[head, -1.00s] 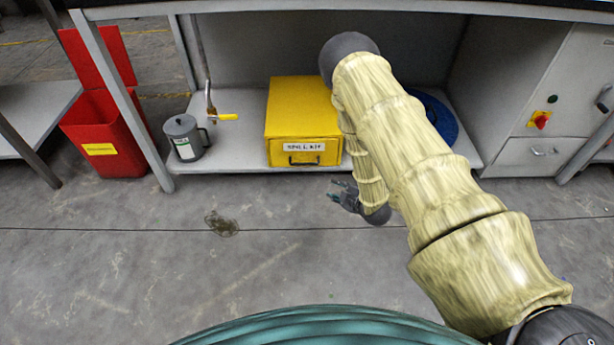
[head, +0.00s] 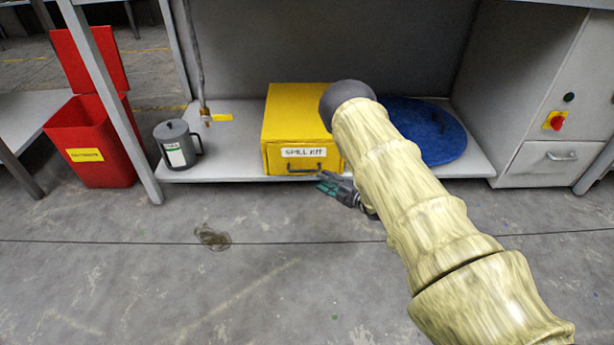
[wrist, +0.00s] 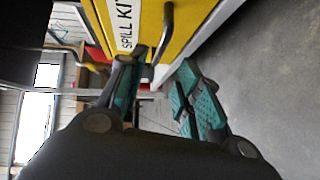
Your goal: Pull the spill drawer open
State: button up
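The spill drawer is the front of a yellow box (head: 292,116) labelled SPILL KIT, standing on the low grey shelf. Its dark bar handle (head: 305,168) sits below the label, and the drawer looks closed. In the wrist view the yellow front (wrist: 182,18) and the handle (wrist: 163,45) show at the top, turned sideways. My gripper (head: 328,181) is just in front of the drawer, slightly right of the handle and below it. In the wrist view my gripper (wrist: 160,85) is open, its green-padded fingers apart with nothing between them. The handle is just beyond the fingertips.
A grey lidded can (head: 177,145) and a pipe with a yellow valve lever (head: 219,118) are left of the box. A blue round lid (head: 428,130) lies to its right. A red bin (head: 92,140) stands far left. The floor ahead is clear, with a dark stain (head: 212,237).

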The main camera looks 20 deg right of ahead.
aim_at(301, 158)
jog(key=b+x, duration=0.4)
jog(key=x, duration=0.5)
jog(key=shift+w, duration=0.3)
jog(key=shift+a, duration=0.1)
grip_shut()
